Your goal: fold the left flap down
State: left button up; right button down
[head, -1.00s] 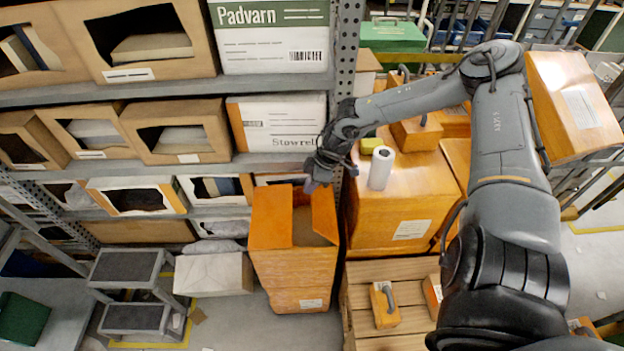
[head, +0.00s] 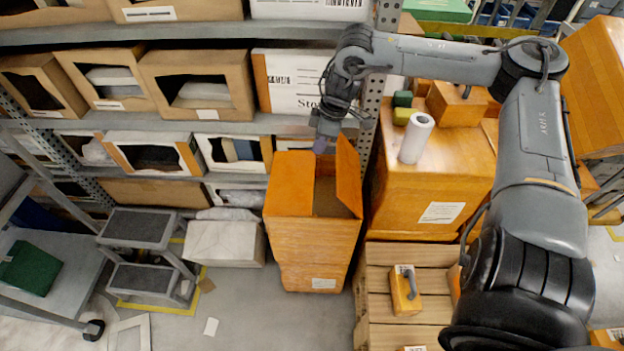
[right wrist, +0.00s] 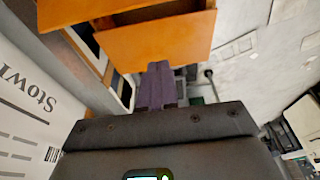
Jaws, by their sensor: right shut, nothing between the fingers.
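An open-topped orange box (head: 312,245) stands on the floor in front of the shelving in the head view. Its left flap (head: 290,185) shows as a broad orange panel over the left part of the opening; it looks laid flat, but its exact tilt is hard to tell. The right flap (head: 349,178) stands up, with the dark inside showing between the two. My right gripper (head: 320,146) is shut and empty above the back of the box, between the flaps. In the right wrist view its purple fingers (right wrist: 160,86) point toward an orange panel (right wrist: 155,40), apparently without touching it. My left gripper is out of view.
Racks with cartons (head: 197,85) rise close behind the box. A larger orange box (head: 425,190) with a white roll (head: 416,138) on top stands to its right, behind a wooden pallet (head: 375,305). A white box (head: 224,243) and a grey step stool (head: 140,255) are to the left.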

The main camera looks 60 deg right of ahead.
jog(key=b, duration=0.5)
send_over(309, 183)
jog(key=f, duration=1.1)
jog(key=shift+s+d, duration=0.25)
jog(key=shift+s, duration=0.05)
jog(key=shift+s+f, duration=0.1)
jog(key=shift+f, duration=0.9)
jog(key=shift+f+b, duration=0.1)
jog(key=shift+b, duration=0.25)
